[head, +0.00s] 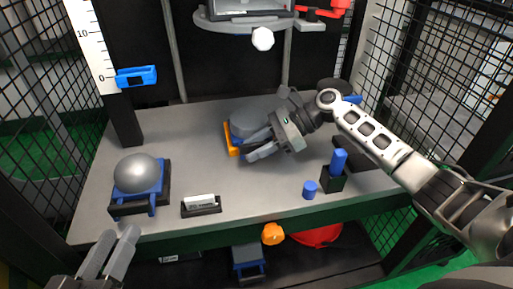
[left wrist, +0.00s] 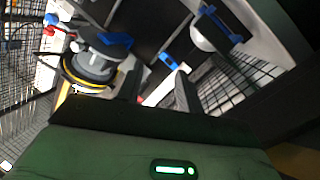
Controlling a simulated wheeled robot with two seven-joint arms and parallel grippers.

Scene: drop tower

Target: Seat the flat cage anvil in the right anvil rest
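A grey, flat-topped round block (head: 255,108) sits mid-table, with an orange part (head: 231,139) at its left edge; it looks like the flat cage anvil. My right gripper (head: 253,146) reaches in from the right, with its fingers low against the front of the block. A little blue shows by the fingertips, but the contact is hidden. My left gripper (head: 112,252) is open and empty near the table's front left edge; its parted fingers also show in the left wrist view (left wrist: 158,90). A dark flat rest (head: 378,153) lies at right, partly behind my right arm.
A grey dome in a blue cage (head: 136,174) stands on a black rest at left. A small labelled holder (head: 201,205), a blue cylinder (head: 310,190) and a blue peg in a black block (head: 333,180) line the front. The carriage (head: 215,22) hangs above. Mesh cages flank the table.

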